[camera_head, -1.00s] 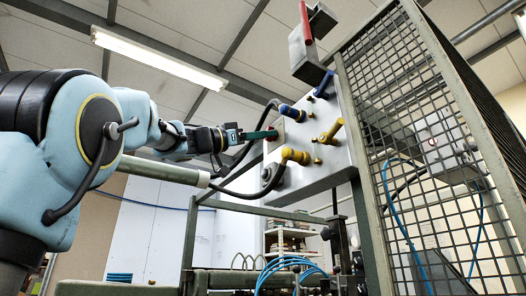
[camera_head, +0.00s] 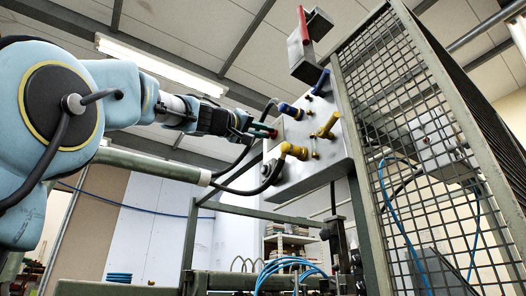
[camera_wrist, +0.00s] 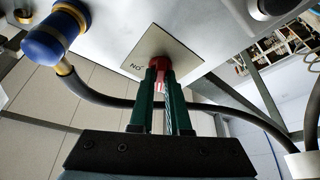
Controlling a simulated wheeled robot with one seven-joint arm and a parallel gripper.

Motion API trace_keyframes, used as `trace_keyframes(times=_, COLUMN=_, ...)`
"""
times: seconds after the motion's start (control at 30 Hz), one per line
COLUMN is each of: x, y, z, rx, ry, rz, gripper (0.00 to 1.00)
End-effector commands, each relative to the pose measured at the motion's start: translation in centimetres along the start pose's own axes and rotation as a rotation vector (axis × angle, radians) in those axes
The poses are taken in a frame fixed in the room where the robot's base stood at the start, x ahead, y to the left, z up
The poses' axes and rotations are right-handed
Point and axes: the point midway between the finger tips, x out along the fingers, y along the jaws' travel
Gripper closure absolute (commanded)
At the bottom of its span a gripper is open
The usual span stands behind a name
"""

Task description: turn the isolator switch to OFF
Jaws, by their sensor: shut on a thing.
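The isolator switch shows in the wrist view as a small red knob (camera_wrist: 158,66) with a pale mark, on a beige square plate (camera_wrist: 160,45). Lettering that reads "ON" upside down is on the plate to the left of the knob. My gripper (camera_wrist: 161,68) has its two green fingers on either side of the knob, shut on it. In the head view my gripper (camera_head: 257,130) reaches the left part of the tilted grey panel (camera_head: 318,165), with a bit of red at its tips. The fingers hide part of the knob.
Blue (camera_head: 292,111) and yellow (camera_head: 294,151) connectors with black cables stick out close to the gripper. A yellow valve handle (camera_head: 328,126) and a blue one (camera_head: 321,82) are to the right. A grey box with a red bar (camera_head: 303,24) is above. A mesh guard (camera_head: 420,110) stands right.

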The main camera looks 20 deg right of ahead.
Motion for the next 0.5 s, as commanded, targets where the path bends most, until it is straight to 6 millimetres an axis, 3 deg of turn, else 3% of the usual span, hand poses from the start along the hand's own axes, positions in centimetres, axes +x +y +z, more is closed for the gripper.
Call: trace_keyframes(times=0.5, x=0.24, y=0.47, z=-0.20, rx=-0.206, ry=0.002, rz=-0.080, gripper=1.00)
